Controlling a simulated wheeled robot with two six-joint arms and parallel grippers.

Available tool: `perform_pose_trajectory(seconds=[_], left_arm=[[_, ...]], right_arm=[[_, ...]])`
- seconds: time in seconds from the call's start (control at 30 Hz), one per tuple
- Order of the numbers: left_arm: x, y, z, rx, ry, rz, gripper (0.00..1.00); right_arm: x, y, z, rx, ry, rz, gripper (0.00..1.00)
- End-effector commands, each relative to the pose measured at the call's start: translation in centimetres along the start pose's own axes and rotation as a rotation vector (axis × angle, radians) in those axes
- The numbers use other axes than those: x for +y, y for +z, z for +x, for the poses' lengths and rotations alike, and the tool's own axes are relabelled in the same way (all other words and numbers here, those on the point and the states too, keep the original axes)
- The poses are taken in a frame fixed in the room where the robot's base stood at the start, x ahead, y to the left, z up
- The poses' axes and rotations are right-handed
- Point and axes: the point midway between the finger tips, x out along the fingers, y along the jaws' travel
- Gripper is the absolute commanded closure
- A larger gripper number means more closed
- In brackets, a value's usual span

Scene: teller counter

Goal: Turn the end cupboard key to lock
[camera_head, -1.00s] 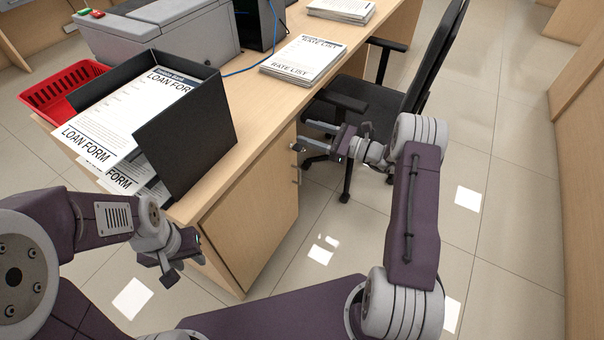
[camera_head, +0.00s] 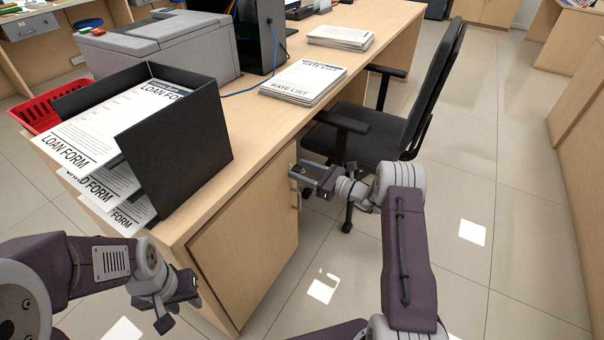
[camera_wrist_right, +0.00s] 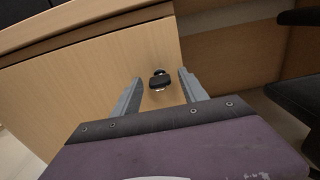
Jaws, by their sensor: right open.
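The end cupboard door (camera_head: 245,240) is a light wood panel, shut, under the near end of the counter. A small dark key (camera_wrist_right: 159,80) stands out from the door near its top edge in the right wrist view. My right gripper (camera_wrist_right: 156,92) is open, with one finger on each side of the key and a gap on both sides. In the head view my right gripper (camera_head: 297,174) is at the door's upper right corner, and the key cannot be made out there. My left gripper (camera_head: 180,313) is open and empty, low in front of the counter's near end.
A black file holder (camera_head: 180,150) with loan forms, a red basket (camera_head: 38,113), a grey machine (camera_head: 165,45) and rate lists (camera_head: 303,82) are on the counter. A black office chair (camera_head: 375,130) stands close beyond my right gripper. The floor (camera_head: 450,270) at right is clear.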

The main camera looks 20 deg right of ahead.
Motion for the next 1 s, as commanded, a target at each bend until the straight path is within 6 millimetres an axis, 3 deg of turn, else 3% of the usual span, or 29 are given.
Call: perform_pose_trajectory(seconds=[0.2, 0.27, 0.4, 0.77, 1.0], left_arm=[[0.00, 0.00, -0.01, 0.000, 0.000, 0.000, 0.64], [0.00, 0.00, -0.01, 0.000, 0.000, 0.000, 0.64], [0.00, 0.00, -0.01, 0.000, 0.000, 0.000, 0.64], [0.00, 0.02, 0.22, 0.000, 0.000, 0.000, 0.64], [-0.02, 0.09, 0.83, 0.000, 0.000, 0.000, 0.64]], right_arm=[[-0.02, 0.07, 0.10, 0.000, -0.001, 0.000, 0.49], [-0.01, 0.07, 0.09, 0.000, 0.000, 0.000, 0.63], [-0.01, 0.06, 0.07, 0.000, 0.000, 0.000, 1.00], [-0.01, -0.03, 0.06, 0.000, 0.000, -0.049, 1.00], [0.01, -0.10, 0.06, 0.000, 0.000, -0.211, 1.00]])
